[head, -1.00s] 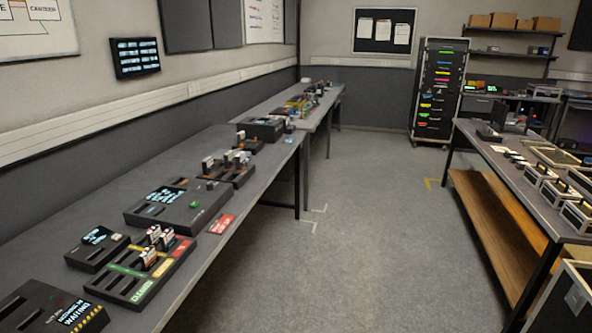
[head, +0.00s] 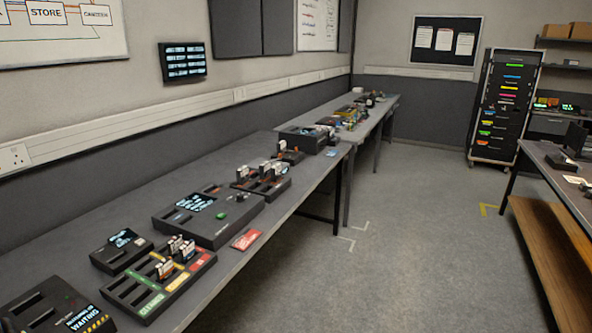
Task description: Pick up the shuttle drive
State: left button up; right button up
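Neither of my grippers is in the head view. I cannot tell which object is the shuttle drive. Several small upright cartridge-like pieces (head: 187,250) stand in a black slotted tray (head: 124,292) with green, yellow and red labelled strips, on the long grey bench at left. More such pieces (head: 268,168) stand in another dark slotted holder (head: 263,189) farther along the bench. A flat black console (head: 232,211) with a lit screen and a green button lies between these two trays.
A small screen box (head: 122,250) and a black unit reading WAITING (head: 50,306) sit on the near bench (head: 250,254). A red card (head: 247,239) lies at its edge. A second bench (head: 384,112) continues behind. The floor (head: 400,240) is clear; another table (head: 555,188) stands right.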

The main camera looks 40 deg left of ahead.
aim_at(276, 169)
jog(key=u, duration=0.15)
jog(key=i, duration=2.05)
jog(key=u, duration=1.55)
jog(key=i, duration=1.1)
jog(key=u, duration=1.5)
jog(key=i, duration=0.2)
jog(key=z, duration=0.05)
